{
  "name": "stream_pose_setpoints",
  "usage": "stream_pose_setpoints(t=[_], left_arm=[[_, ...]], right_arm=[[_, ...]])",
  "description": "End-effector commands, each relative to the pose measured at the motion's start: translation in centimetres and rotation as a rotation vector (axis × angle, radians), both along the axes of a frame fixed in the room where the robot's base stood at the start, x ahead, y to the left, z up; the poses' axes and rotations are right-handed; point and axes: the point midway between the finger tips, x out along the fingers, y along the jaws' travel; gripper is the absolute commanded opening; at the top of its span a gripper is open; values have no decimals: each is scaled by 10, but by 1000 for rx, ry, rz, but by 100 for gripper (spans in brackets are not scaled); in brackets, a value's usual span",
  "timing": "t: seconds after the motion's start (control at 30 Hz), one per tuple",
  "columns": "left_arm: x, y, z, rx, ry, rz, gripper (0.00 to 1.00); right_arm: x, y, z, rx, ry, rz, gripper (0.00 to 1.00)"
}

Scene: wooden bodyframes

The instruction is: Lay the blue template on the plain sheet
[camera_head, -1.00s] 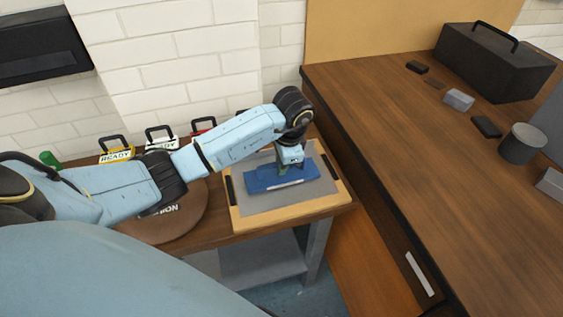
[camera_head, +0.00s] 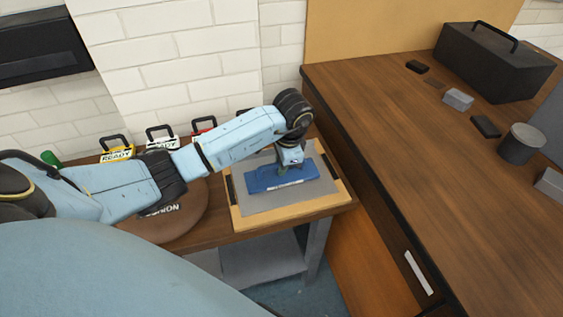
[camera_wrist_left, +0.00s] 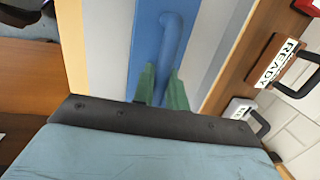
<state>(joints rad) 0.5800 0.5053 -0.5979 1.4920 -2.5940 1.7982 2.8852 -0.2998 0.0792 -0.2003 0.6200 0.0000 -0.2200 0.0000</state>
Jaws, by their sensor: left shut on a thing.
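The blue template (camera_head: 265,178) is a flat blue plate with a raised handle, which shows in the left wrist view (camera_wrist_left: 172,30). It is over the plain grey sheet (camera_head: 262,207) on the light wooden board (camera_head: 285,217). I cannot tell whether it touches the sheet or hangs just above it. My left gripper (camera_head: 286,168) points down at the template. In the left wrist view its green fingers (camera_wrist_left: 161,88) are shut on the template's handle. My right gripper is not in view.
A round brown disc (camera_head: 180,215) lies left of the board. Handled tags, one yellow and reading READY (camera_head: 117,153), stand along the wall. A larger wooden table (camera_head: 420,130) at right holds a black toolbox (camera_head: 490,62) and a dark cylinder (camera_head: 521,145).

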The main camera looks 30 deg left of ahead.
Motion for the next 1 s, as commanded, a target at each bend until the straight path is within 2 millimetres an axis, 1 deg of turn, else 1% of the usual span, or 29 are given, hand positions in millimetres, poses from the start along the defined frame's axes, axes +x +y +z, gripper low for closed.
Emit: stream_pose_setpoints(t=[0.23, 0.27, 0.43, 0.47, 0.63, 0.67, 0.83, 1.0], left_arm=[[1, 0, 1, -1, -2, 0, 0], [1, 0, 1, -1, -2, 0, 15], [0, 0, 1, -1, -2, 0, 38], [0, 0, 1, -1, -2, 0, 39], [0, 0, 0, -1, -1, 0, 39], [-1, 0, -1, 0, 3, -1, 42], [-1, 0, -1, 0, 2, -1, 64], [0, 0, 0, -1, 1, -1, 65]], right_arm=[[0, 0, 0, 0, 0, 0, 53], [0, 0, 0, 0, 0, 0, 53], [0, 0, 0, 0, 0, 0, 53], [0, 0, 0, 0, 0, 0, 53], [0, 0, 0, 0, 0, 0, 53], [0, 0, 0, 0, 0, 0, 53], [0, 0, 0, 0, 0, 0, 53], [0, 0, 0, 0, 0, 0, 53]])
